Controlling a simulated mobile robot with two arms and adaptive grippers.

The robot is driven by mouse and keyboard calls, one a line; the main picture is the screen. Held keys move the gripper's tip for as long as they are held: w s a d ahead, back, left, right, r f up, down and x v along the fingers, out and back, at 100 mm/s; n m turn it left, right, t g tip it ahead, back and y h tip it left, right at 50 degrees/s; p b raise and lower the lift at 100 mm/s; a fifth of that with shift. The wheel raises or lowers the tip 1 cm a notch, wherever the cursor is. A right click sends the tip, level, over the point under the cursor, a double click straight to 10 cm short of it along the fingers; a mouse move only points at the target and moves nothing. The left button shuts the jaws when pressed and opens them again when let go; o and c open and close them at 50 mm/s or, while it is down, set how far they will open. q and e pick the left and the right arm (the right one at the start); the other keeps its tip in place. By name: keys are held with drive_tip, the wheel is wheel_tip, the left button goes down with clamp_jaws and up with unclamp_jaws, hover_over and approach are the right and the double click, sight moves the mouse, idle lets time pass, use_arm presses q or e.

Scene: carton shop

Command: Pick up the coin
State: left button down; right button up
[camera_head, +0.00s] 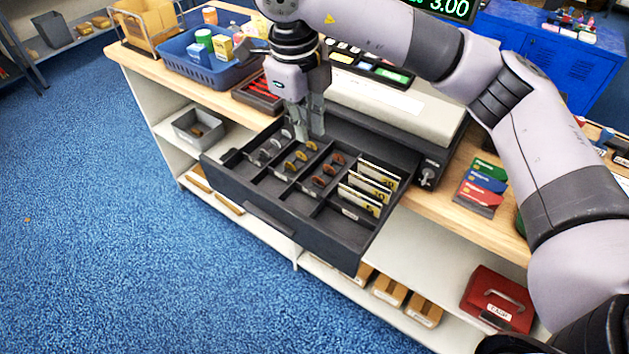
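An open black cash drawer (268,190) holds several coins standing on edge in rows. Silver coins (270,149) are on the left, gold coins (301,156) in the middle and copper coins (324,174) to the right. My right gripper (308,136) points down into the back of the drawer. Its fingertips are right by the rearmost gold coin and hide part of the back row. I cannot tell whether they touch a coin or how wide they are apart. My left gripper is not in view.
Banknotes (370,187) stand in the drawer's right compartments. The register body (385,105) rises behind. A blue basket (212,62) with goods is at the back left, and coloured cards (482,185) lie on the counter at right. Blue floor is free at left.

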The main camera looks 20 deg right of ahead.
hover_over(319, 179)
drive_tip(key=a, duration=0.1)
wheel_tip(319, 179, down, 9)
drive_tip(key=shift+a+f, duration=0.15)
drive_tip(key=shift+f, duration=0.05)
drive_tip(key=shift+d+f+p, duration=0.2)
drive_tip(key=shift+f+p, duration=0.2)
drive_tip(key=shift+p, duration=0.1)
drive_tip(key=f, duration=0.1)
drive_tip(key=d+f+p, duration=0.1)
drive_tip(key=f, duration=0.1)
drive_tip(key=shift+f+p, duration=0.25)
drive_tip(key=shift+p, duration=0.05)
drive_tip(key=shift+f, duration=0.5)
drive_tip(key=shift+c, duration=0.6)
clamp_jaws()
drive_tip(key=shift+r, duration=0.1)
